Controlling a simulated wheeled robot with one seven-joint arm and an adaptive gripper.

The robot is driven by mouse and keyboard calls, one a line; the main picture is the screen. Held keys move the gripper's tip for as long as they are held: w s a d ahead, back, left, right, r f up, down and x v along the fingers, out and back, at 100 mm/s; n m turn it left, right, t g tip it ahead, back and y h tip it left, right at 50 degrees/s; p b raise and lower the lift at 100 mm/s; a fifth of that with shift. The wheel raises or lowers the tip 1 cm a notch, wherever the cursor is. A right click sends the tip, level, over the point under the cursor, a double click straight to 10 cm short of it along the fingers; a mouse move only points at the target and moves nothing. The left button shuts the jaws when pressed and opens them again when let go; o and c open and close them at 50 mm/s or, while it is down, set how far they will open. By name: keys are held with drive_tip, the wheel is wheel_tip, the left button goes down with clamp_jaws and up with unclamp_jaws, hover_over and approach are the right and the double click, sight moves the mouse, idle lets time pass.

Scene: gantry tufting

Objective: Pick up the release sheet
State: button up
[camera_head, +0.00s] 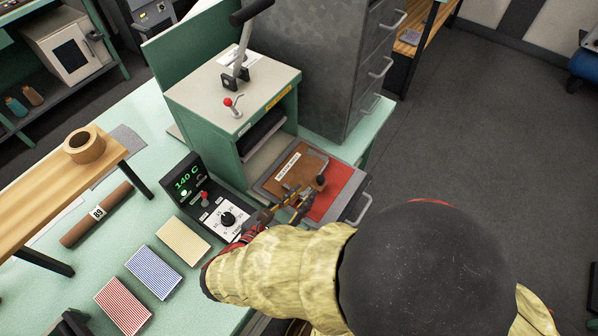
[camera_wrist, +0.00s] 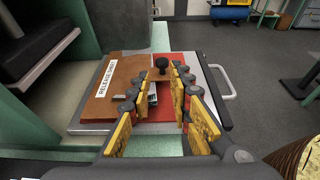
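The release sheet (camera_head: 297,170) is a brown sheet with a white label, lying on the red pad of a pulled-out drawer. In the wrist view, the release sheet (camera_wrist: 119,76) shows its label, reading RELEASE SHEET, at the left. A black knob (camera_wrist: 162,62) stands on a brown tab at its right edge; it also shows in the head view (camera_head: 320,180). My gripper (camera_head: 291,203) is over the near side of the drawer. In the wrist view, my gripper (camera_wrist: 168,75) has its yellow-padded fingers apart, with the knob beyond and between the tips. Nothing is held.
The green press (camera_head: 235,100) stands behind the drawer (camera_head: 345,192). A control box (camera_head: 190,182) reading 140 C is to the left. A grey cabinet (camera_head: 335,70) is behind.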

sight(319, 181)
drive_tip(key=b+x, duration=0.2)
drive_tip(key=x, duration=0.5)
drive_tip(key=shift+d, duration=0.25)
drive_tip(key=c, duration=0.3)
clamp_jaws()
drive_tip(key=shift+r, duration=0.1)
